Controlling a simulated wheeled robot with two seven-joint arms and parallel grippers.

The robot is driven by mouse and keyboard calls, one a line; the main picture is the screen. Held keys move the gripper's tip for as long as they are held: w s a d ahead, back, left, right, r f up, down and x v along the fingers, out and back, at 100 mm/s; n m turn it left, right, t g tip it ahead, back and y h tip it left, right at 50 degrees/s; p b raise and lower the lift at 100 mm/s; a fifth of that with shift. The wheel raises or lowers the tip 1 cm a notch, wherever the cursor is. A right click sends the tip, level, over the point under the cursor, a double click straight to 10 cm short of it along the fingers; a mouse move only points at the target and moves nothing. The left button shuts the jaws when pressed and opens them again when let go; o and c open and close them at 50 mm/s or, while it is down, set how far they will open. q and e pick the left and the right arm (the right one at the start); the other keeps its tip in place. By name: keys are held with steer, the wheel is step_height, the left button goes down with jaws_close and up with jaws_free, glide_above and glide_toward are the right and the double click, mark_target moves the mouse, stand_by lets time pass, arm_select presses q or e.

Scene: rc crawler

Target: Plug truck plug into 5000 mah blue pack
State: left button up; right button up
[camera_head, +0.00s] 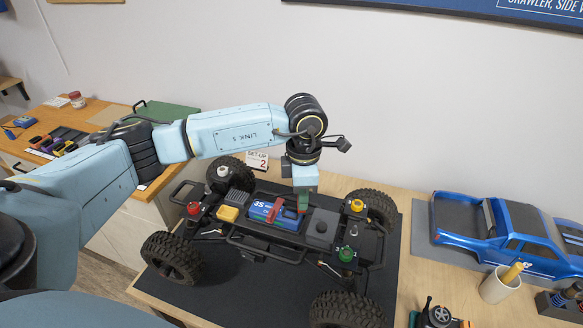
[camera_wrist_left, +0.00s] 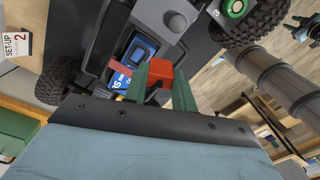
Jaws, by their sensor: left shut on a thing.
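The crawler truck chassis (camera_head: 320,258) stands on a black mat. The blue pack (camera_head: 260,211) lies in the middle of the chassis, with a red strap (camera_head: 274,210) across it. In the left wrist view the pack (camera_wrist_left: 120,81) is partly hidden, and a blue socket-like part (camera_wrist_left: 140,49) shows beyond it. My left gripper (camera_head: 303,203) points down over the chassis beside the pack's right end. Its green fingers are shut on a red block, seemingly the truck plug (camera_wrist_left: 160,70). I cannot tell whether the plug touches the pack. My right gripper is out of view.
A blue truck body (camera_head: 520,240) lies on the right, behind a cup (camera_head: 497,288). A "SET-UP 2" card (camera_head: 257,160) stands behind the chassis. Several small items lie on the side bench (camera_head: 95,108) at left. Large tyres surround the chassis corners.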

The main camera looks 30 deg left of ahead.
arm_select(q)
steer(key=a+n+p, duration=0.1)
steer(key=n, duration=0.3)
steer(key=w+a+r+n+p, duration=0.1)
steer(key=n, duration=0.4)
steer(key=a+n+p, duration=0.1)
steer(key=n+p, duration=0.1)
steer(key=n, duration=0.2)
steer(key=shift+w+a+r+n, duration=0.2)
steer(key=shift+w+a+n, duration=0.1)
steer(key=shift+a, duration=0.1)
steer(key=shift+f+b, duration=2.35)
steer(key=shift+f, duration=0.55)
steer(key=shift+f+b, duration=0.9)
steer(key=shift+f, duration=0.25)
steer(key=o, duration=1)
